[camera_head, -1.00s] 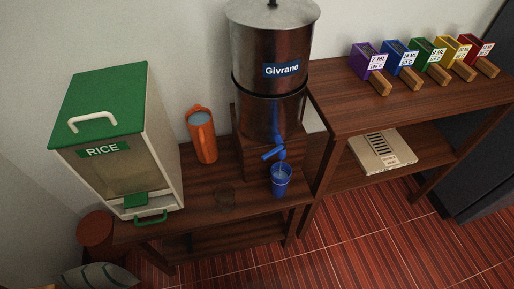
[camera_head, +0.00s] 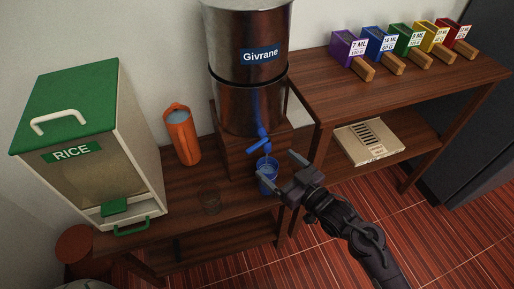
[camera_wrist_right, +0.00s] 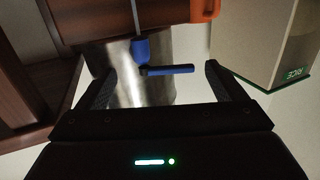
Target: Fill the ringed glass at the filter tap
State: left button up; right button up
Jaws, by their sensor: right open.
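The steel filter (camera_head: 248,92) labelled Givrane stands on a wooden block, with a blue tap (camera_head: 264,140) whose lever points left. A blue tumbler (camera_head: 267,165) stands under the spout; liquid seems to show inside. In the wrist view the blue tap lever (camera_wrist_right: 170,70) shows between the spread fingers. My left gripper is out of view.
An orange jug (camera_head: 182,135) stands left of the filter. A rice dispenser (camera_head: 90,150) fills the left end. Coloured scoops with wooden handles (camera_head: 390,64) line the right table. A cream box (camera_head: 368,142) lies on its lower shelf.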

aim_at(259, 146)
jog(key=shift+n+y, duration=0.3)
jog(key=shift+y, duration=0.1)
jog(key=w+a+r, duration=0.1)
jog(key=w+a, duration=0.2)
jog(key=a, duration=0.1)
jog(key=w+a+r+p, duration=0.1)
jog(key=w+a, duration=0.1)
jog(key=shift+w+r, duration=0.3)
jog(key=shift+r, duration=0.05)
jog(key=shift+d, duration=0.1)
